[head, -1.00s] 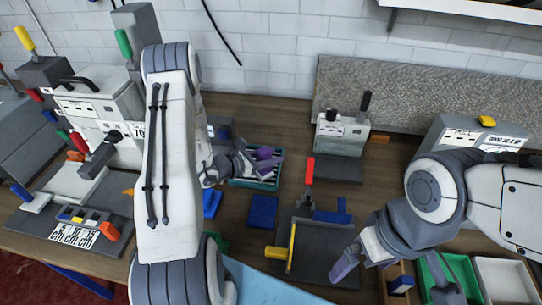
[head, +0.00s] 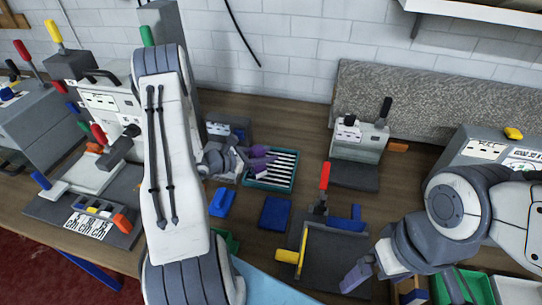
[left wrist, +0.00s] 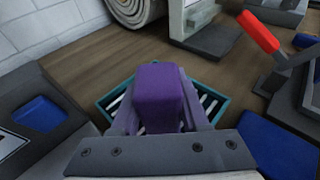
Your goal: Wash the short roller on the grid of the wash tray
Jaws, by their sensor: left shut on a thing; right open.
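The wash tray (head: 266,187) is a teal box with a pale slatted grid inside, on the bench near the middle of the head view. My left gripper (head: 248,158) is at the tray's left side, over its left part. It is shut on a purple piece (left wrist: 160,88), which looks like the short roller. In the left wrist view the purple piece hides the middle of the wash tray's grid. I cannot tell whether the piece touches the grid. My right gripper (head: 358,272) is open and empty at the lower right, away from the tray.
A blue pad (head: 275,213) and a blue block (head: 222,203) lie in front of the tray. A dark fixture with a red handle (head: 324,176) stands to the right. A grey-white machine (head: 358,140) stands behind. Bare bench separates the tray from these.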

